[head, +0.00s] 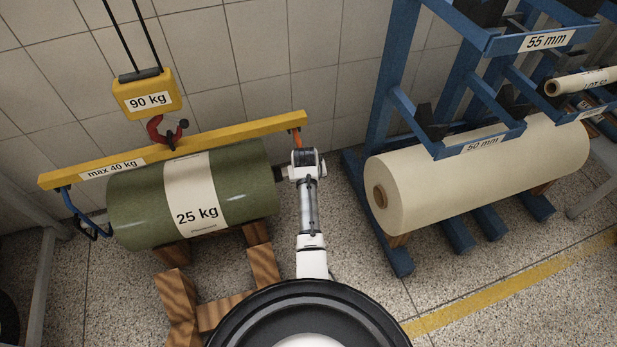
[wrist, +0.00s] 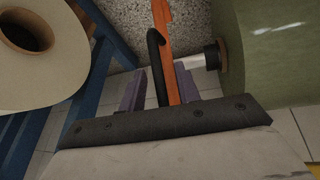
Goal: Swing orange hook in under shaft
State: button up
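The green roll (head: 235,180), labelled 25 kg, lies on wooden supports. Its shaft end (head: 281,173) sticks out at the right; in the wrist view the pale shaft (wrist: 197,61) comes out of a dark collar. The orange hook (head: 297,136) hangs from the right end of the yellow beam (head: 230,131). In the wrist view the orange hook (wrist: 163,20), with a black bent part, runs between my fingers, beside the shaft end. I cannot tell whether the hook is under the shaft. My gripper (head: 303,160) hides its lower part in the head view.
A blue hook (head: 82,222) hangs at the beam's left end, by the roll's left end. A red shackle (head: 167,132) joins the beam to the yellow 90 kg hoist block (head: 147,94). A cream roll (head: 470,170) on a blue rack (head: 380,100) stands at the right.

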grip_shut()
dwell(0.3)
